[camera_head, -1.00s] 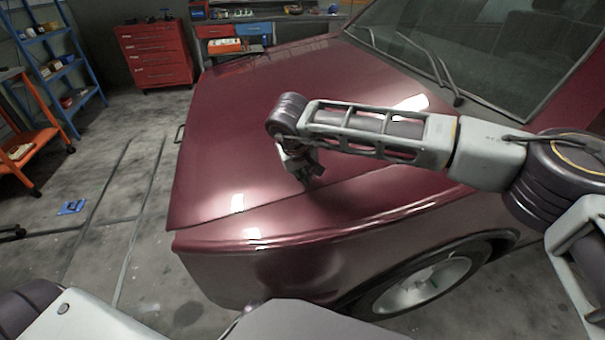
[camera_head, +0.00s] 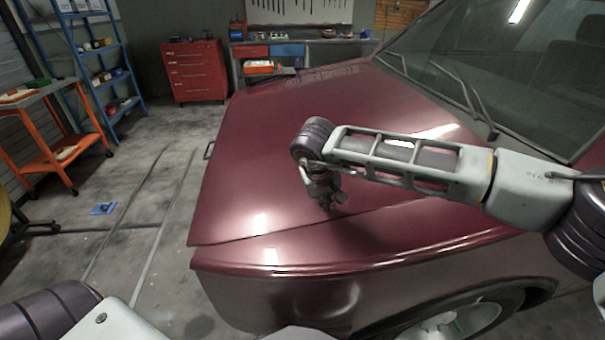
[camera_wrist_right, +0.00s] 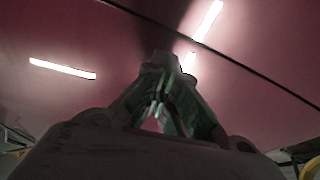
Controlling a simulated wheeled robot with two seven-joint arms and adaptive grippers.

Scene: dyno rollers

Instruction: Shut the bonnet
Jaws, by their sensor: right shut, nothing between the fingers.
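The dark red bonnet (camera_head: 270,160) spans the middle of the head view. It lies low over the car's front, with a thin dark gap between its near edge and the wing (camera_head: 290,268); the gap looks a little wider at the front corner. My right gripper (camera_head: 328,206) is shut and empty, pointing down at the bonnet's top near that edge. In the right wrist view the closed fingers (camera_wrist_right: 168,75) are against or very close to the red surface; exact contact cannot be told. My left gripper is out of view.
The windscreen (camera_head: 500,70) rises behind the bonnet. A red drawer cabinet (camera_head: 195,72), a blue shelf ladder (camera_head: 85,60) and an orange cart (camera_head: 55,150) stand at the left. A workbench (camera_head: 310,50) is at the back. Floor left of the car is mostly clear.

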